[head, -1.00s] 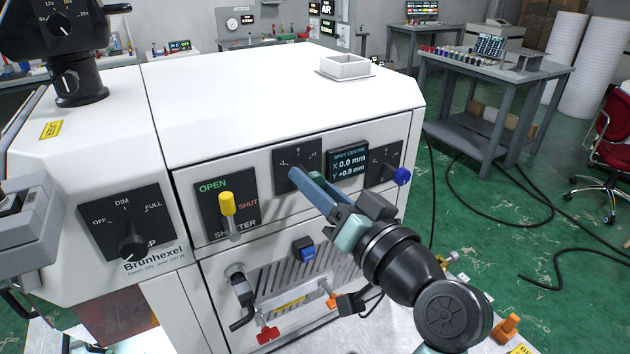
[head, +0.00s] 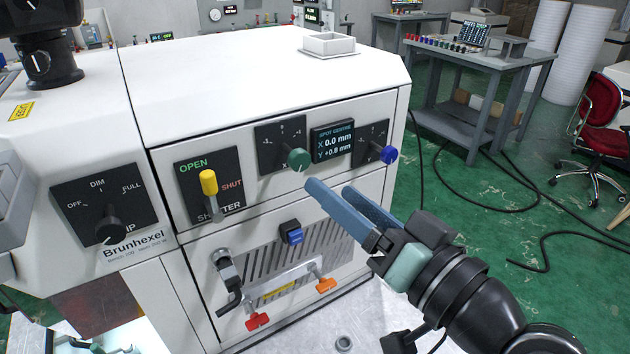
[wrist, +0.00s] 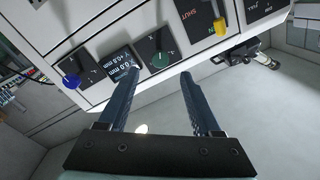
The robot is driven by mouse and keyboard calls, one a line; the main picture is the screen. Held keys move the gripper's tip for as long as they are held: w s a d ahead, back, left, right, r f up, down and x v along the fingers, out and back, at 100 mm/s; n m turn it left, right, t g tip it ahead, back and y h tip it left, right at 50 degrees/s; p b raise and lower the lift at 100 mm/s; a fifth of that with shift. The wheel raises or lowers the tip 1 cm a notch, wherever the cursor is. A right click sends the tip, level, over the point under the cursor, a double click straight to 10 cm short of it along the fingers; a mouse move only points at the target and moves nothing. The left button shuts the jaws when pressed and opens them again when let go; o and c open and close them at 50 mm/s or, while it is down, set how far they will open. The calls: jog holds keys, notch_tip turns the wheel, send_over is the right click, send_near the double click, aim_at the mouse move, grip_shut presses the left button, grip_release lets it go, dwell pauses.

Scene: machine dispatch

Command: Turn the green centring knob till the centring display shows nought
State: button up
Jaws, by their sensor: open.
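The green knob (head: 298,159) sits on a dark scale plate on the white machine's front; it also shows in the wrist view (wrist: 160,60). The display (head: 333,142) to its right is headed SPOT CENTRE and reads X 0.0 mm, Y +0.8 mm. A blue knob (head: 389,154) stands on a like plate right of the display. My gripper (head: 328,187) is open and empty, with blue fingers, a little below and right of the green knob and apart from it. In the wrist view the green knob shows beyond and between the open fingers (wrist: 160,72).
A yellow shutter lever (head: 208,183) stands left of the green knob. A lamp dial (head: 110,229) is further left.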

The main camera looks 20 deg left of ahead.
jog(key=v, duration=0.4)
jog(key=shift+r, duration=0.1)
dwell(0.3)
jog(key=w+d+r+m+t+h+p, duration=0.1)
jog(key=w+r+t+h, duration=0.1)
jog(key=r+t+h, duration=0.3)
jog(key=w+d+r+m+t+h, duration=0.1)
jog(key=w+r+t+h, duration=0.15)
jog(key=r, duration=0.45)
jog(key=s+d+r+m+t+h, duration=0.1)
jog(key=s+r+t+h, duration=0.2)
jog(key=r, duration=0.5)
jog(key=s+d+r+m+t+h+p, duration=0.1)
jog(key=s+r+t+h, duration=0.3)
jog(key=r, duration=0.5)
jog(key=s+d+t, duration=0.1)
jog(key=s+t, duration=0.1)
jog(key=shift+s+d+m, duration=0.3)
jog(key=shift+f+h, duration=0.1)
jog(key=shift+h, duration=0.15)
